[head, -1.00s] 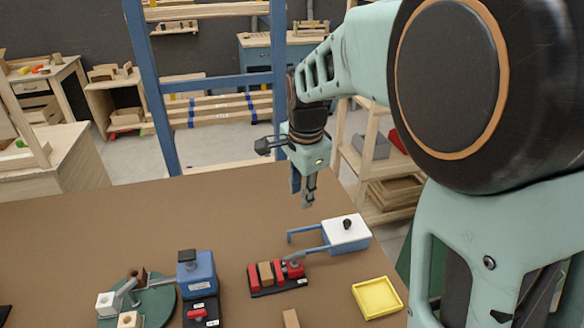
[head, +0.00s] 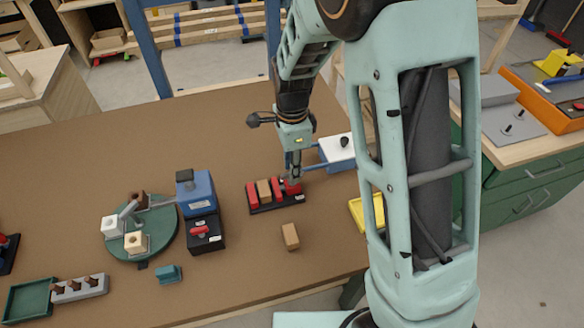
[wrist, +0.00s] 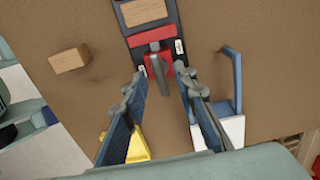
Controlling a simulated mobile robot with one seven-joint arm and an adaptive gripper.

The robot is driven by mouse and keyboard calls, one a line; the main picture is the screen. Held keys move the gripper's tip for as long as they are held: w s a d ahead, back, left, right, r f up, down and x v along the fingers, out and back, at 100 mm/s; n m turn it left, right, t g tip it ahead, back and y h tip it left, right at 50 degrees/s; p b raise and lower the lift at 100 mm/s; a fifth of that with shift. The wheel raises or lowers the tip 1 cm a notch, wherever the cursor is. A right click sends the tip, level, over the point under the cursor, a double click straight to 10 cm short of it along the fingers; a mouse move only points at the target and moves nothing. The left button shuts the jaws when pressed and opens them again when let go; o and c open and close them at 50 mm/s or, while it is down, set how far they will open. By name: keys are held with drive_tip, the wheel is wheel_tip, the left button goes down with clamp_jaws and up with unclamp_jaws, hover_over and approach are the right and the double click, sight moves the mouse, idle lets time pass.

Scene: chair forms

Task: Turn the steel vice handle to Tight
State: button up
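The red vice (head: 253,196) sits on a black base on the brown table, with a wooden block (head: 264,190) between its jaws. In the wrist view the steel vice handle (wrist: 158,62) is a grey bar on the red end block, pointing toward my gripper. Small white labels lie on either side of it, too small to read. My gripper (wrist: 160,86) is open, its two fingers apart with the handle's end just ahead of the gap. In the head view my gripper (head: 295,174) points down over the vice's right end and hides most of the handle.
A white-topped box with blue bars (head: 338,148) stands just right of the vice. A yellow tray (head: 367,214) and a loose wooden block (head: 290,236) lie nearby. A blue device (head: 196,190) and green turntable (head: 155,243) stand left. Bare table lies behind the vice.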

drive_tip(key=shift+f, duration=0.3)
clamp_jaws()
